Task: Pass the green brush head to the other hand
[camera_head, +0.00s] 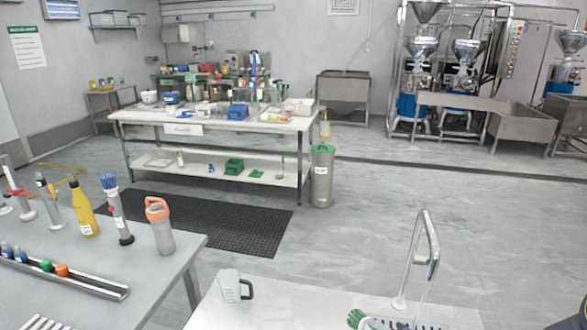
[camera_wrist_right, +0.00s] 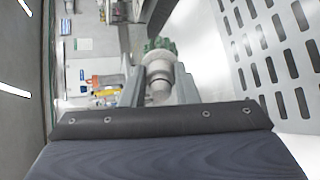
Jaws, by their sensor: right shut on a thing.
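The green brush head (camera_wrist_right: 158,46) has dark green bristles and a pale collar. In the right wrist view it sits between the fingers of my right gripper (camera_wrist_right: 158,92), which is shut on it. The bristles point away from the wrist, and the lower part of the collar is between the fingers. In the head view green bristles (camera_head: 357,318) show at the bottom edge, over or on the pale counter; the rest is cut off by the frame. My left gripper does not show in either view.
A metal tap (camera_head: 428,250) rises from the pale counter (camera_head: 300,310). A measuring jug (camera_head: 231,287) stands at its left. The left table (camera_head: 165,285) carries a yellow bottle (camera_head: 84,207), a blue-bristled brush (camera_head: 116,208) and an orange-topped bottle (camera_head: 160,226). A slotted panel (camera_wrist_right: 270,60) is close on the right in the wrist view.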

